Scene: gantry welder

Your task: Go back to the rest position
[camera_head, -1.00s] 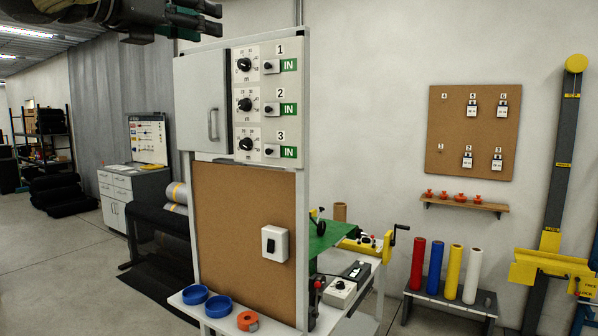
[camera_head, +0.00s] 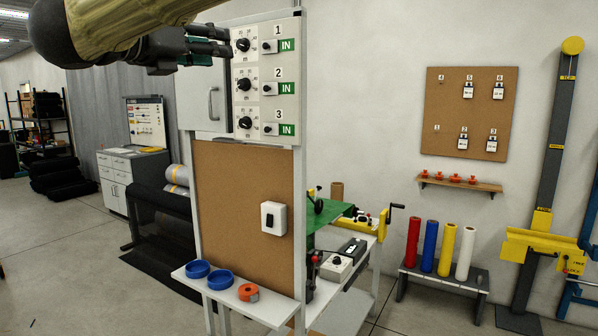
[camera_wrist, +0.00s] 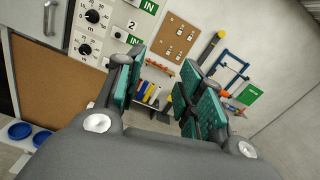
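My gripper (camera_head: 208,47) is at the upper left of the head view, in front of the cabinet beside the top knobs. In the wrist view my gripper (camera_wrist: 160,95) has its two green-padded fingers apart, with nothing between them. The control panel (camera_head: 264,102) has three black knobs and three switches, numbered 1 to 3, each beside a green "IN" label. It also shows at the upper left of the wrist view (camera_wrist: 110,50). Part of the cabinet door is hidden behind my arm and gripper.
A corkboard (camera_head: 240,190) with a white switch box (camera_head: 273,218) is below the panel. Blue rings and an orange tape roll (camera_head: 248,292) sit on a white shelf. Coloured rolls (camera_head: 428,246) stand on a bench at right. Open floor lies at left.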

